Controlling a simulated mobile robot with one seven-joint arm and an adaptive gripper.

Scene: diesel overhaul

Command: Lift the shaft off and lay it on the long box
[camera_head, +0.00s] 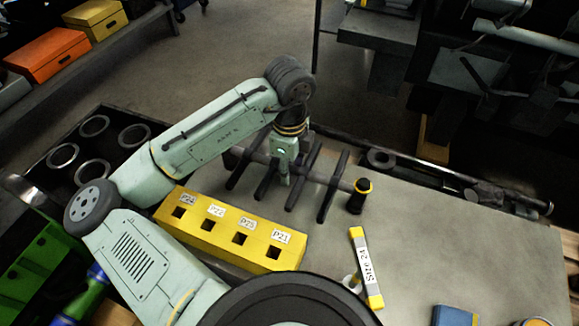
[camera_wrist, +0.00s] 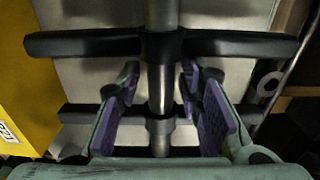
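The shaft (camera_head: 320,177) is a grey rod with several black crossbars. It lies raised above the grey bench; its right end meets a black post (camera_head: 357,199) with a yellow ring, and its left end is partly hidden by my arm. The long box (camera_head: 214,238) is yellow, with a row of square holes and labels, in front of the shaft. My gripper (camera_head: 284,172) points down over the shaft's middle. In the wrist view my gripper (camera_wrist: 160,88) is open, its purple pads either side of the shaft (camera_wrist: 161,85) between two crossbars, with gaps showing.
A yellow-and-white labelled bar (camera_head: 366,268) and a small ring lie right of the long box. A blue block (camera_head: 455,316) is at the bench front. A black tray with metal rings (camera_head: 94,126) stands left. The bench's right half (camera_head: 450,240) is mostly clear.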

